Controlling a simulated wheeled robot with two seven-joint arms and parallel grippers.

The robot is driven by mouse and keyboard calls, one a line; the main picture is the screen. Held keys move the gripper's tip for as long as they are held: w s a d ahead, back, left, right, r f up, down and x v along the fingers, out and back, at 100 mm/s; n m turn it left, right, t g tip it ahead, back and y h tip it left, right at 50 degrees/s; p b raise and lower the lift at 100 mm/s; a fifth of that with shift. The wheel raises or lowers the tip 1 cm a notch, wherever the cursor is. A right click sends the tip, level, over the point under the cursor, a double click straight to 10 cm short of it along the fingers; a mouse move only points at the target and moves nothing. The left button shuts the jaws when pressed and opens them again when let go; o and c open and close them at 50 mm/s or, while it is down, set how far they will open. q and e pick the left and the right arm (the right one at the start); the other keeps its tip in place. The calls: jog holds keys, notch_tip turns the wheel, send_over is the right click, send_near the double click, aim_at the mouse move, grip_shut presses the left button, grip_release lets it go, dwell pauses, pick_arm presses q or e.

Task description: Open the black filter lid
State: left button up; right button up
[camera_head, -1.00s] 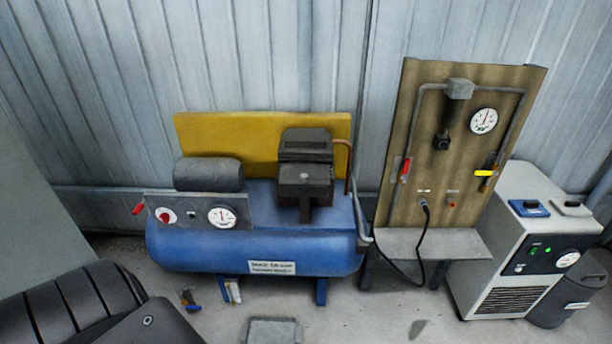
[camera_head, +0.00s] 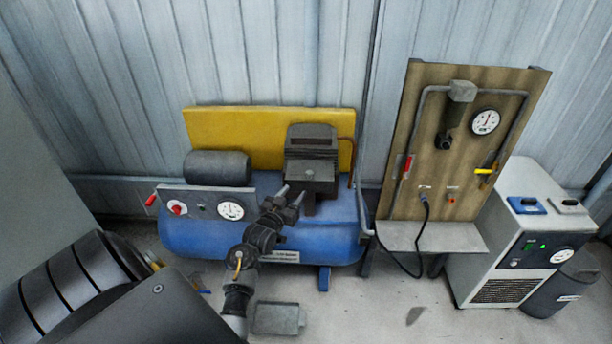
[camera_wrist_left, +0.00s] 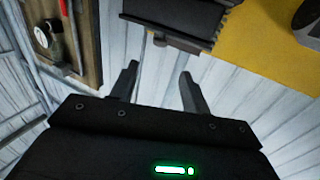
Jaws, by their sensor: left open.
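The black filter box (camera_head: 312,178) stands on top of the blue compressor, in front of the yellow panel. Its black lid (camera_head: 312,140) is at the top; I cannot tell whether it is fully shut. My left gripper (camera_head: 290,192) is open and empty, just left of and in front of the box's lower part, with its fingers pointing up towards it. In the left wrist view, the two fingers (camera_wrist_left: 159,72) stand apart, and the dark box (camera_wrist_left: 175,18) with a small front tab lies beyond them, apparently not touched. My right gripper is not in view.
The blue compressor tank (camera_head: 335,235) lies under the box, partly hidden by my left arm. A grey motor (camera_head: 218,168) and a gauge panel (camera_head: 190,203) stand to the left. A wooden gauge board (camera_head: 460,150) and a white dryer (camera_head: 500,262) stand to the right.

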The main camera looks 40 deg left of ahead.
aim_at(308, 174)
pick_arm(q)
jog(key=p+x, duration=0.1)
jog(key=x, duration=0.9)
jog(key=shift+w, duration=0.2)
jog(key=shift+a, duration=0.1)
grip_shut()
